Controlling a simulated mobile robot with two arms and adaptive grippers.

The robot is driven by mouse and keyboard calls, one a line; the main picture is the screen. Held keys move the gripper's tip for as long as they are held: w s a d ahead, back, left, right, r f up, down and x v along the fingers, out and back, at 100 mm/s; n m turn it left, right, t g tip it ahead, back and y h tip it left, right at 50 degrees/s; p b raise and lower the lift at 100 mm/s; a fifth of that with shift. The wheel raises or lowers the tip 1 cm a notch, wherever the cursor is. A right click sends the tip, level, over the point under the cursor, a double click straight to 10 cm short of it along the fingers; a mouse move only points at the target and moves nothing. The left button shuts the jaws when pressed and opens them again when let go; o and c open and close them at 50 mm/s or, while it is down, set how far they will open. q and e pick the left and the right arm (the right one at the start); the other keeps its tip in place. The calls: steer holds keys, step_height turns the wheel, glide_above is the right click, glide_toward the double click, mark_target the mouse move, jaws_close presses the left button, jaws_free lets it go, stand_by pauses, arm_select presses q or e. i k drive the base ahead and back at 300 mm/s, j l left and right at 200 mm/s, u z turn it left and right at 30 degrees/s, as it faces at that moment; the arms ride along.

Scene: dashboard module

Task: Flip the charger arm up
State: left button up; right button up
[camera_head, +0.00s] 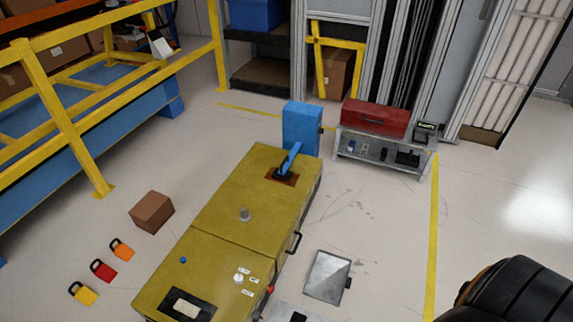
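A long yellow module (224,215) lies across the floor in the middle of the view. A short blue arm (291,158), which looks like the charger arm, stands near its far end. The arm is tilted, rising to the upper right from a dark plate with a brown-orange border. A blue box (302,127) stands just behind the blue arm; I cannot tell whether the two touch. Neither of my grippers is in view.
A grey bench with a red toolbox (375,117) stands behind right. A yellow railing (65,110) runs along the left. A brown box (152,212) and several coloured padlock-shaped items lie left of the module.

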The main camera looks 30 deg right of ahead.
mark_target(282, 173)
steer(key=l+u, duration=0.15)
steer(key=u, duration=0.5)
steer(key=l+u, duration=0.3)
steer(key=l, duration=0.15)
steer(key=k+l+u, duration=0.15)
steer(key=l+u, duration=0.2)
steer(key=k+l+u, duration=0.1)
steer(key=l, duration=0.35)
steer(key=k+l, duration=0.15)
steer(key=l, duration=0.25)
steer(key=k+l+u, duration=0.15)
steer(key=l, duration=0.25)
steer(key=k+l, duration=0.2)
steer(key=l, duration=0.2)
steer(key=k+l+u, duration=0.15)
steer(key=l, duration=0.25)
steer(key=k+l, duration=0.15)
steer(key=l, duration=0.25)
steer(key=k+l+u, duration=0.15)
steer(key=l, duration=0.2)
steer(key=k+l, duration=0.4)
steer(key=l, duration=0.2)
